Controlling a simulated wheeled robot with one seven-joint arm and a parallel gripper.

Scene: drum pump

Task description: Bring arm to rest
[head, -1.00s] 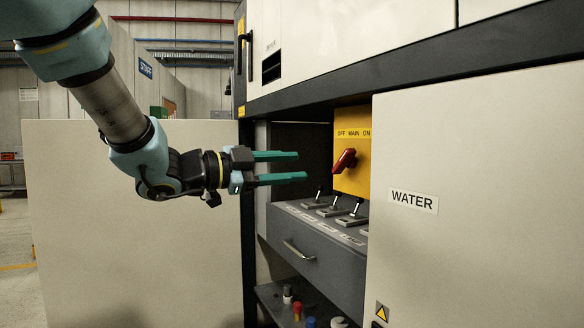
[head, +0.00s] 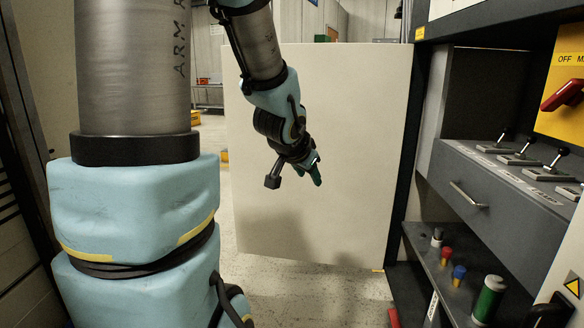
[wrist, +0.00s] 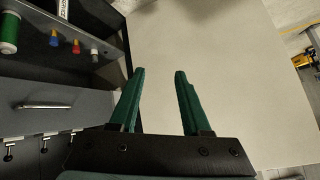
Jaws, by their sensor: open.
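My gripper (head: 315,172) hangs from my arm in the middle of the head view, in front of a large pale panel (head: 350,110). In the wrist view its two green fingers (wrist: 158,88) are spread apart with nothing between them. The pale panel fills the space beyond the fingertips. In the head view the fingers are seen nearly end-on. The gripper is clear of the cabinet on the right and touches nothing that I can see.
The cabinet at right has a yellow plate with a red switch handle (head: 563,95), several levers (head: 520,154), a drawer handle (head: 468,195) and a lower shelf with a green cylinder (head: 489,299) and small coloured items. Speckled floor (head: 290,290) lies open below my gripper.

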